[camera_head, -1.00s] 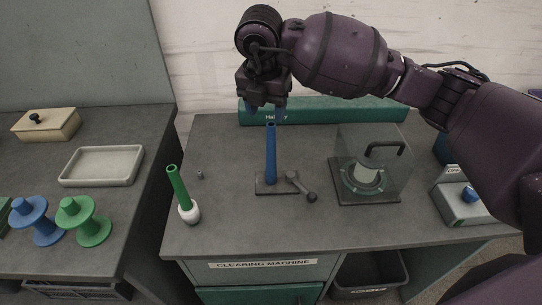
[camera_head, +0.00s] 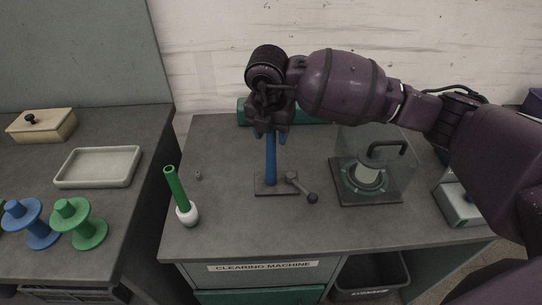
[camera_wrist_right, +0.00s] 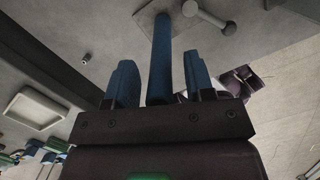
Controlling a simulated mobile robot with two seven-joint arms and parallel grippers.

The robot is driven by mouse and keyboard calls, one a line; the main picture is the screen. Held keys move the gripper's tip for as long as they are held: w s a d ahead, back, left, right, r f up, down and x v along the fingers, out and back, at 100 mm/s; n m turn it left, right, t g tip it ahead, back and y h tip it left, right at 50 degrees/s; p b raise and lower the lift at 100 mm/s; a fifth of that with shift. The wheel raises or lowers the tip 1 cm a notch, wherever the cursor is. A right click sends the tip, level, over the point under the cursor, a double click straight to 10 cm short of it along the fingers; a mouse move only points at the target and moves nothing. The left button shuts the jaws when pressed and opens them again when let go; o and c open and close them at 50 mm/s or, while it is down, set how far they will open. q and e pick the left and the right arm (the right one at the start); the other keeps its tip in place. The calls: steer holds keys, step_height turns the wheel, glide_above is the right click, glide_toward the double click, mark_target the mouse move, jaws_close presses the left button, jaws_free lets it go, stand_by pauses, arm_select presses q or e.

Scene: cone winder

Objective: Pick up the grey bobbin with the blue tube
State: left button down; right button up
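A blue tube (camera_head: 271,165) stands upright on a small grey plate (camera_head: 262,189) with a lever, in the middle of the clearing machine table. No grey winding shows clearly on it. My right gripper (camera_head: 270,134) is above the plate with its blue fingers pointing down, one on each side of the tube's upper part. In the right wrist view, the blue tube (camera_wrist_right: 160,60) runs between the two open fingers (camera_wrist_right: 161,88), with a gap on both sides. The tube's top is hidden by the gripper in the head view. My left gripper is not in view.
A green tube with a white bobbin (camera_head: 187,213) stands tilted to the left. A lever with a ball knob (camera_head: 312,198) sits right of the plate. A clear box (camera_head: 400,165) stands further right. The left table holds a white tray (camera_head: 98,183) and blue and green spools (camera_head: 82,236).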

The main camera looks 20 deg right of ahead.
steer(key=c, duration=0.8)
